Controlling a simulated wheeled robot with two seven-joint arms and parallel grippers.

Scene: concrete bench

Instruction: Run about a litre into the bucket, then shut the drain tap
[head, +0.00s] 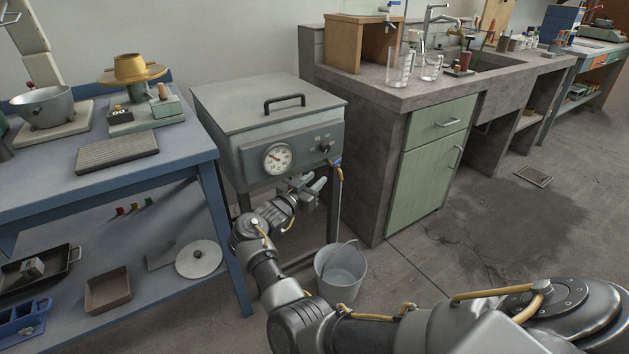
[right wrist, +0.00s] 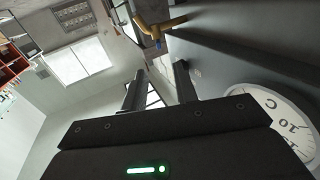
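The grey metal bath (head: 265,130) has a lid, a round dial (head: 277,158) and a knob on its front. Its drain tap (head: 340,172), a brass pipe with a blue part, is at the right front corner; it also shows in the right wrist view (right wrist: 162,28). A grey bucket (head: 341,278) stands on the floor below the tap. I cannot tell whether water is running or in the bucket. My right gripper (head: 316,186) is just in front of the bath, close to the tap; its fingers are apart and empty in the right wrist view (right wrist: 160,85). My left gripper is not in view.
A blue bench (head: 180,155) with scales and a lower shelf stands at left. A concrete counter (head: 385,88) with a green cabinet (head: 430,165), glass beakers (head: 400,68) and a sink is close to the right of the tap. The floor at right is open, with a dark patch and a drain grate (head: 533,176).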

